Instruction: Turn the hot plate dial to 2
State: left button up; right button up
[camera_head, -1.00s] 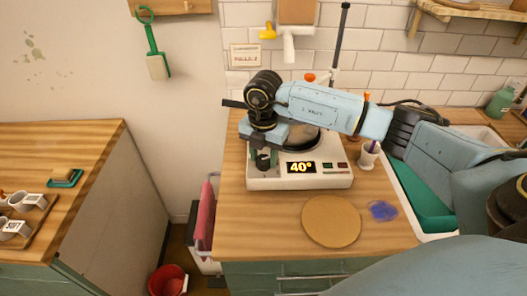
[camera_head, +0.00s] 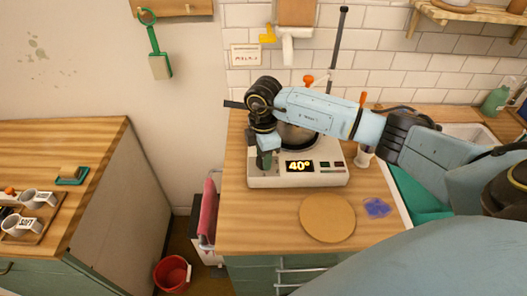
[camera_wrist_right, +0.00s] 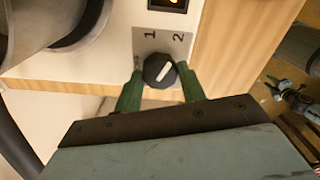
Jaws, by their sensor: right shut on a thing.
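The white hot plate (camera_head: 335,179) stands on the wooden counter, and its display reads 40°. Its black dial (camera_wrist_right: 160,71) shows in the right wrist view, below the printed marks 1 and 2. The dial's white line slants up to the right, toward the side of the 2. My right gripper (camera_head: 265,168) is at the front left of the hot plate. Its green fingers (camera_wrist_right: 159,88) are on both sides of the dial and shut on it. In the head view the gripper hides the dial. My left gripper is not in view.
A pan (camera_head: 298,138) sits on the hot plate, partly behind my right arm. A round cork mat (camera_head: 327,218) and a blue patch (camera_head: 377,207) lie in front. A sink (camera_head: 470,133) is at the right. A red bucket (camera_head: 172,273) stands on the floor.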

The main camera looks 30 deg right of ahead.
jog(key=shift+r+m, duration=0.1)
jog(key=shift+m, duration=0.3)
jog(key=o, duration=1)
notch_tip(320, 180, up, 13)
jog(key=shift+r+b, duration=0.15)
jog(key=shift+b, duration=0.2)
